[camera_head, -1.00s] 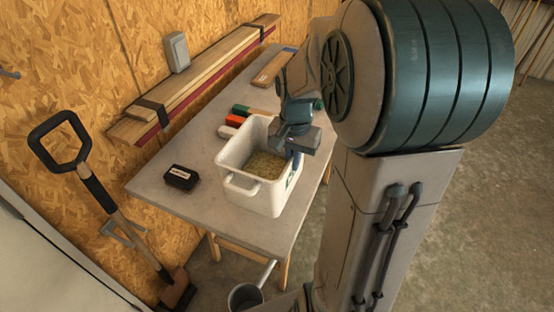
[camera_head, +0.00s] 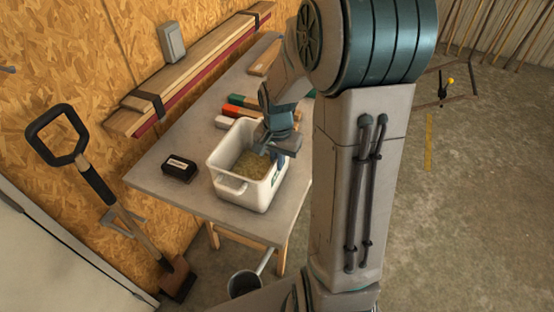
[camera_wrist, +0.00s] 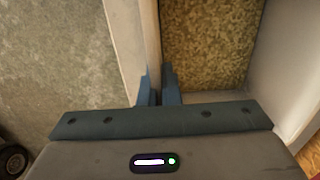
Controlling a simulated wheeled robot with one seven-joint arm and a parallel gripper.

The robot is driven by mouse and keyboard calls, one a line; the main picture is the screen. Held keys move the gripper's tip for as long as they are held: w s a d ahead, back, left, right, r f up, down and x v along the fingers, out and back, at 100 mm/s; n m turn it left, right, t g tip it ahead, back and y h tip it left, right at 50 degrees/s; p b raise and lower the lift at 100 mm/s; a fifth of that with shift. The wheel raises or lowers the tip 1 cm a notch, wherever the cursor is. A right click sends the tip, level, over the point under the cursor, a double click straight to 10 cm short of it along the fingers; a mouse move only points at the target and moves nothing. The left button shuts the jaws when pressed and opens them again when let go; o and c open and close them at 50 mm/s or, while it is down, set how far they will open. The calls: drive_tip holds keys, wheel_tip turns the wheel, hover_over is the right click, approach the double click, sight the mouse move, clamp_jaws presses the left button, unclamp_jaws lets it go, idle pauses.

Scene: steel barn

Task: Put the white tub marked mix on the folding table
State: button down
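The white tub (camera_head: 235,190) is filled with tan, grainy material and stands upright over the near part of a grey-topped table (camera_head: 160,195) with wooden legs. I cannot tell whether its base touches the top. A dark mark shows on its right side, too small to read. My gripper (camera_head: 270,150) is at the tub's right wall. In the wrist view the tub's wall (camera_wrist: 130,40) runs between the two blue fingers (camera_wrist: 159,92), which look closed on it. I cannot tell from these frames whether this table is the folding one.
A black box (camera_head: 179,168) lies left of the tub. Coloured blocks (camera_head: 240,108) lie behind it. Strapped planks (camera_head: 200,75) line the wall. A shovel (camera_head: 110,195) and a bucket (camera_head: 243,283) are near the table. A thin dark frame with a yellow item (camera_head: 446,90) is far right, beyond open floor.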

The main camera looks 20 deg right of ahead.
drive_tip(key=c, duration=2.1)
unclamp_jaws()
drive_tip(key=shift+f, duration=0.15)
drive_tip(key=o, duration=0.5)
drive_tip(key=shift+c, duration=0.2)
wheel_tip(320, 180, up, 12)
drive_tip(key=shift+f, duration=0.2)
drive_tip(key=shift+r, duration=0.3)
drive_tip(key=s+a+n+t, duration=0.1)
drive_tip(key=s+a+n, duration=0.2)
drive_tip(key=s, duration=0.4)
drive_tip(key=s+a+r+n+t, duration=0.1)
drive_tip(key=s+a+n+t, duration=0.1)
drive_tip(key=s+n, duration=0.4)
drive_tip(key=shift+s+a+r, duration=0.25)
drive_tip(key=shift+s+a, duration=0.35)
drive_tip(key=shift+s, duration=0.15)
